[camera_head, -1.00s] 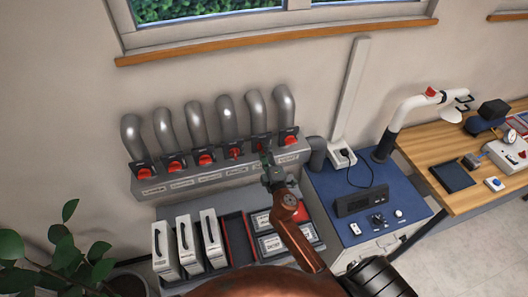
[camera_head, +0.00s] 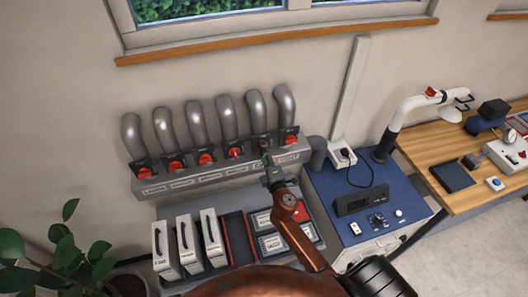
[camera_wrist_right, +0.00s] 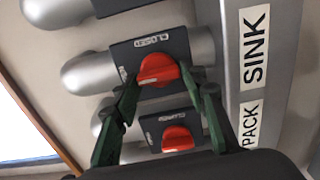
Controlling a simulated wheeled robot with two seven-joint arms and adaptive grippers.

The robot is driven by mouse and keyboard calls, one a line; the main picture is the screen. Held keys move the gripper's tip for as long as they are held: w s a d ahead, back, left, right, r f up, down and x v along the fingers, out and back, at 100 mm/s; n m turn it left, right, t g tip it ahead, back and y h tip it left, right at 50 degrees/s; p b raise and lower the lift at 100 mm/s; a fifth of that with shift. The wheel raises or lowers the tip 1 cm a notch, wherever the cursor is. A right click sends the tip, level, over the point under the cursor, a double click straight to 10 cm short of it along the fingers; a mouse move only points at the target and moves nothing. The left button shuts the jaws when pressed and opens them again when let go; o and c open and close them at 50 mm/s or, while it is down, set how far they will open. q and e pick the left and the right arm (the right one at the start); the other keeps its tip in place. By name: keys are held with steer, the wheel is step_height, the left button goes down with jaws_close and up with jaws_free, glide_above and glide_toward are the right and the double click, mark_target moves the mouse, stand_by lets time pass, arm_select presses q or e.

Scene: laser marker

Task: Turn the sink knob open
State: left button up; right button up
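In the right wrist view, a red knob (camera_wrist_right: 159,71) sits on a dark plate marked CLOSED, beside the white SINK label (camera_wrist_right: 255,46). My right gripper (camera_wrist_right: 160,74) has its two green fingers apart, one on each side of this knob. I cannot tell whether they touch it. In the head view, my right gripper (camera_head: 267,158) reaches the fifth position from the left in the row and largely hides the knob there. My left gripper is not in view.
A neighbouring red knob (camera_wrist_right: 178,139) sits close below, near the PACK label (camera_wrist_right: 250,125). Grey pipes (camera_head: 227,117) rise behind the row. White upright cases (camera_head: 188,243) and dark trays stand in front. A blue-topped cabinet (camera_head: 335,185) is at right, a plant (camera_head: 65,250) at left.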

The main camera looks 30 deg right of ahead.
steer(key=o, duration=0.3)
steer(key=shift+o, duration=0.2)
steer(key=v, duration=1.2)
steer(key=shift+a, duration=0.1)
